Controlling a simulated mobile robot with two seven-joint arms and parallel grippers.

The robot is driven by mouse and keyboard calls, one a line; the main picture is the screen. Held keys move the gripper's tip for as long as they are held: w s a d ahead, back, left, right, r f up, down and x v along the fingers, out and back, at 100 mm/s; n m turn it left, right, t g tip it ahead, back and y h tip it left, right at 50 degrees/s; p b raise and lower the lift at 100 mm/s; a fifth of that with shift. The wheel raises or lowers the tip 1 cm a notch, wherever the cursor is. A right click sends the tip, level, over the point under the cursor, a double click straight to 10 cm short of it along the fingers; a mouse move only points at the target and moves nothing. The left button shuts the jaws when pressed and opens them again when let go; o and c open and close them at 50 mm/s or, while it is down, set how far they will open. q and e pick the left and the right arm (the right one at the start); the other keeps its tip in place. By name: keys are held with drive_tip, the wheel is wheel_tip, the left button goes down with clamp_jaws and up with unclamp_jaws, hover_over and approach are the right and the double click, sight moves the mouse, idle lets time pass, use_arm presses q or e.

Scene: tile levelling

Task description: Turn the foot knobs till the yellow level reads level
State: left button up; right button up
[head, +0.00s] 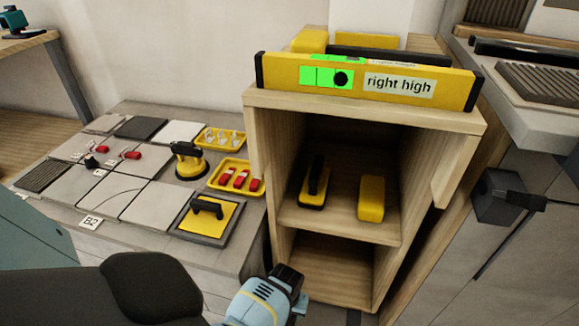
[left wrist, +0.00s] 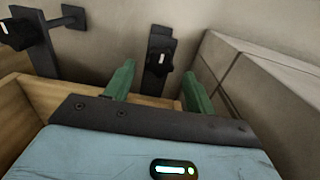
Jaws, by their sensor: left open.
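The yellow level (head: 368,82) lies along the top of a wooden cabinet (head: 262,150). Its label reads "right high", and the dark bubble (head: 341,79) sits at the right end of the green window. In the left wrist view, one black foot knob (left wrist: 160,57) with a white mark stands on a dark bracket, beyond and between my fingertips. A second black knob (left wrist: 16,33) is at the upper left. My left gripper (left wrist: 158,88) is open, its green fingers apart and not visibly touching the knob. My right gripper is not in view.
The cabinet's shelf holds a black-handled float (head: 313,185) and a yellow block (head: 371,198). A tile-covered bench (head: 230,262) with yellow trays (head: 222,138) stands left. A grey counter (head: 540,130) stands close on the right. Wooden boards and a wall surround the knobs.

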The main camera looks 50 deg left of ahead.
use_arm(q)
wheel_tip(320, 180, down, 3)
drive_tip(key=shift+r+b, duration=0.1)
drive_tip(key=shift+b, duration=0.55)
drive_tip(key=shift+f, duration=0.3)
drive_tip(key=c, duration=1)
drive_tip(key=shift+o, duration=0.2)
drive_tip(key=shift+m, duration=0.7)
drive_tip(key=m+p, duration=0.1)
drive_tip(key=m, duration=0.4)
drive_tip(key=shift+m, duration=0.4)
drive_tip(key=m, duration=0.2)
drive_tip(key=shift+m+p, duration=0.3)
drive_tip(key=shift+m, duration=0.5)
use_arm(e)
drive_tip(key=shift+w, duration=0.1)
